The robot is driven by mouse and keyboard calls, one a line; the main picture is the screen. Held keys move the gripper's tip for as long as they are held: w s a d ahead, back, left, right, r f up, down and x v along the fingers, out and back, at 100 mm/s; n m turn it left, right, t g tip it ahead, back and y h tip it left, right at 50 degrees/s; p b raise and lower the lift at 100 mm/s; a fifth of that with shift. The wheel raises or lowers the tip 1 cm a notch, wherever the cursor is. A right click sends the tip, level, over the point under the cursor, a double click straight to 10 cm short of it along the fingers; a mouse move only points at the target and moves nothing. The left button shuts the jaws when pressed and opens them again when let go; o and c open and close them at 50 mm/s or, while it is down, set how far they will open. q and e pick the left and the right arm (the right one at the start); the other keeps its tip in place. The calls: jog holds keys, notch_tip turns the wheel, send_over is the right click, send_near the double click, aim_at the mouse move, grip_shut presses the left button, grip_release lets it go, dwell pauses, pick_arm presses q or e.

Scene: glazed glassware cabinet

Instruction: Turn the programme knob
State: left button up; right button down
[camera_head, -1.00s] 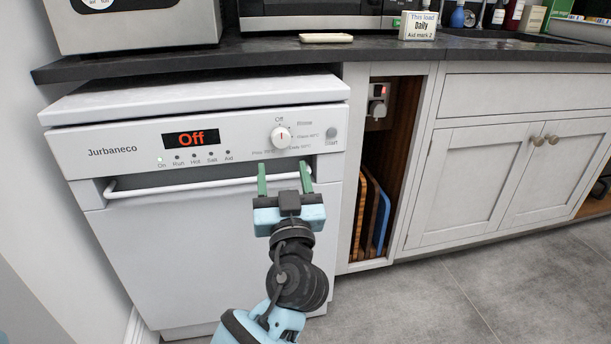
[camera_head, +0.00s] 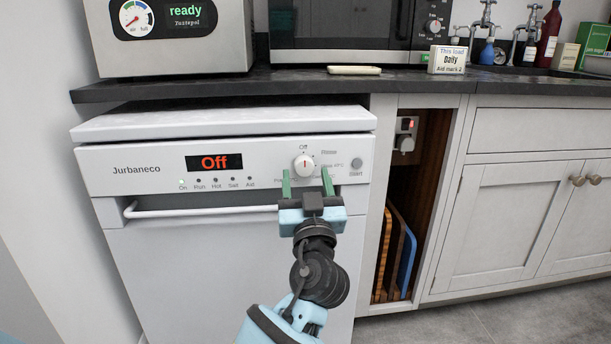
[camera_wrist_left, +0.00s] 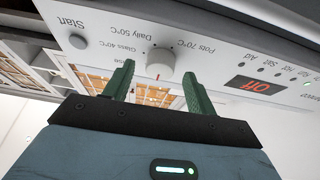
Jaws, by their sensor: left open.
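The programme knob (camera_head: 304,165) is a round white dial with a red pointer mark, on the front panel of the white dishwasher (camera_head: 230,255). Its mark points up to "Off" and the display (camera_head: 214,162) reads "Off" in red. In the head view my left gripper (camera_head: 306,180) is open, with its green fingers pointing up just below the knob. In the left wrist view the knob (camera_wrist_left: 160,66) shows upside down, beyond and between the fingertips (camera_wrist_left: 158,72). Contact cannot be made out. Some programme labels are hidden behind the fingers. My right gripper is not in view.
The Start button (camera_head: 357,164) is right of the knob. A handle bar (camera_head: 200,211) runs below the panel. A card reading "Daily" (camera_head: 446,60) stands on the dark worktop (camera_head: 300,88). A niche with chopping boards (camera_head: 399,255) is at right.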

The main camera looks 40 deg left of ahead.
pick_arm(q)
jog(key=shift+w+a+r, duration=0.25)
jog(key=shift+w+a, duration=0.15)
jog(key=shift+a, duration=0.15)
